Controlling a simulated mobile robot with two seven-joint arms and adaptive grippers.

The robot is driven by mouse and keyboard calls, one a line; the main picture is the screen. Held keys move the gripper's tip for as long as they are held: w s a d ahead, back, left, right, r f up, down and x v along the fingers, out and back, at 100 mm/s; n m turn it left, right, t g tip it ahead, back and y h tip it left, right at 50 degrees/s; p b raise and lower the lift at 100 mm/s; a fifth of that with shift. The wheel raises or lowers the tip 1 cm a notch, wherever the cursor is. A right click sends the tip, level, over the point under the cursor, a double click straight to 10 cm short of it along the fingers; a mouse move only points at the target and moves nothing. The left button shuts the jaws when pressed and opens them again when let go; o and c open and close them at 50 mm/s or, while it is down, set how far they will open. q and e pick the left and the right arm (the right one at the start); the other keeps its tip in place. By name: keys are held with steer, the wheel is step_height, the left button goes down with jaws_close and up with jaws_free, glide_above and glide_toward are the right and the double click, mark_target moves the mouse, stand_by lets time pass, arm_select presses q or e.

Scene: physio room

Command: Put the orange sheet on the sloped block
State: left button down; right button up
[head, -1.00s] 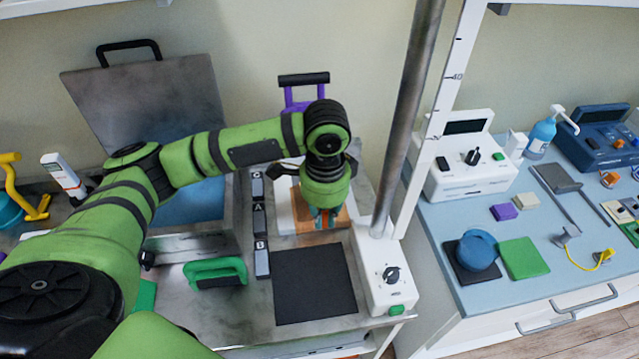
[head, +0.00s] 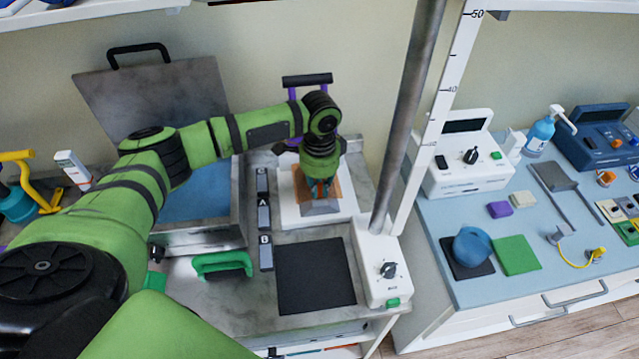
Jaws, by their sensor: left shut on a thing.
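The orange sheet (head: 336,194) is mostly hidden behind my left gripper (head: 320,190), which is shut on it. A grey block with a sloped face (head: 320,209), likely the sloped block, shows just in front of and below the sheet. It is on a white plate (head: 290,214) at the back of the worktop. The sheet overlaps the back of the block in the picture; I cannot tell whether they touch. My right gripper is not in view.
A black mat (head: 315,276) lies in front of the white plate. Left of it are labelled grey blocks (head: 265,216) and a green handle (head: 222,264). A metal post (head: 405,120) on a white control box (head: 380,262) stands close on the right. A purple frame with a black bar (head: 307,80) stands behind.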

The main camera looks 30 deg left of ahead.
arm_select(q)
steer(key=shift+f, duration=0.1)
steer(key=shift+f, duration=0.25)
steer(key=c, duration=1.3)
jaws_free()
steer(key=shift+o, duration=0.2)
step_height(320, 180, up, 13)
steer(key=b, duration=0.3)
steer(key=shift+f, duration=0.1)
